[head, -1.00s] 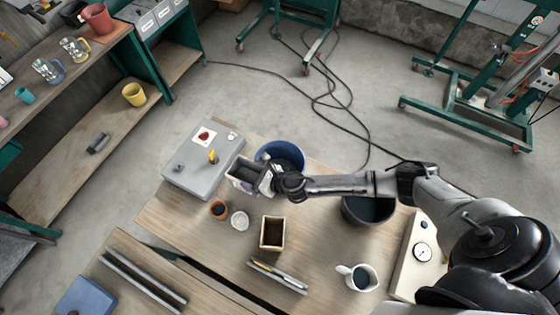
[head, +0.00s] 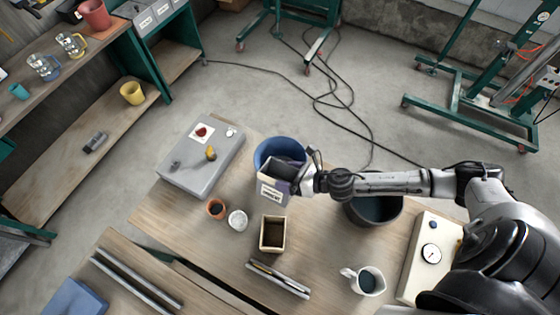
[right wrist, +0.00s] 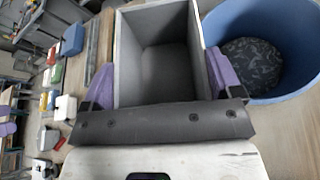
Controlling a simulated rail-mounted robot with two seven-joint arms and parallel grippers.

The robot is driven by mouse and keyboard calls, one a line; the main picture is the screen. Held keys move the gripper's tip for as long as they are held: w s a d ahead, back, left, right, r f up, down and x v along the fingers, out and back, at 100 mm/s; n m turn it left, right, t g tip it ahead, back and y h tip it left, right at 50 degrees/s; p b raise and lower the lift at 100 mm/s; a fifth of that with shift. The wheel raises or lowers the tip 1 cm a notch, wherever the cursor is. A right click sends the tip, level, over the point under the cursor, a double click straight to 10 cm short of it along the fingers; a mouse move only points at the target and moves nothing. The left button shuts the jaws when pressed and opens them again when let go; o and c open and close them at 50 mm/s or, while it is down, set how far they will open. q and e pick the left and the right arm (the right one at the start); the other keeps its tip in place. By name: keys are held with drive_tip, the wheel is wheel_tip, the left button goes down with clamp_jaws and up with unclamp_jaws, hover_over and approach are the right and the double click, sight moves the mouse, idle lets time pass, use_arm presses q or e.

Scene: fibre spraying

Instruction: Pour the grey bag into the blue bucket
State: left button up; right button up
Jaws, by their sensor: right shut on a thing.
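The grey bag (head: 270,192), an open-topped box shape with a white label, is held by my right gripper (head: 293,182) in the head view. It overlaps the near side of the blue bucket (head: 272,149). In the right wrist view, the purple fingers of my right gripper (right wrist: 162,82) are shut on both sides of the bag (right wrist: 155,55). The bag's open mouth shows a plain grey inside; I cannot tell how full it is. The blue bucket (right wrist: 285,95) is beside it on the right, with dark patterned material (right wrist: 250,65) inside. My left gripper is out of view.
A grey control box (head: 200,160) stands left of the bucket. A dark bucket (head: 352,212) is under my right arm; a dial scale (head: 418,262) is at right.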

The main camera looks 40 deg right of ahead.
sight(295, 169)
drive_tip(key=shift+w+d+f+b, duration=0.15)
drive_tip(key=shift+d+f+b, duration=0.15)
drive_tip(key=shift+f, duration=0.05)
drive_tip(key=shift+d+r+m+y, duration=0.2)
drive_tip(key=shift+m+y, duration=0.1)
drive_tip(key=shift+w+d+r+m+y+b, duration=0.15)
drive_tip(key=shift+d+m+y+b, duration=0.2)
drive_tip(key=shift+b, duration=0.2)
drive_tip(key=d+b, duration=0.1)
drive_tip(key=d+f+m+b, duration=0.1)
drive_tip(key=b, duration=0.1)
drive_tip(key=shift+w+y, duration=0.25)
drive_tip(key=shift+w, duration=0.05)
drive_tip(key=shift+w+d+f+m+b, duration=0.1)
drive_tip(key=shift+f+m+b, duration=0.05)
drive_tip(key=shift+m+b, duration=0.2)
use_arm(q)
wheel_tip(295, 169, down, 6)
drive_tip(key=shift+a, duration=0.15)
use_arm(e)
drive_tip(key=shift+y, duration=0.4)
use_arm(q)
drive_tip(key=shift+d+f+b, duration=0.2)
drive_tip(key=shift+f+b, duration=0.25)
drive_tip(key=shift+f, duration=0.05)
use_arm(e)
drive_tip(key=shift+d+f+m, duration=0.15)
drive_tip(key=shift+d+m, duration=0.05)
drive_tip(key=shift+m, duration=0.2)
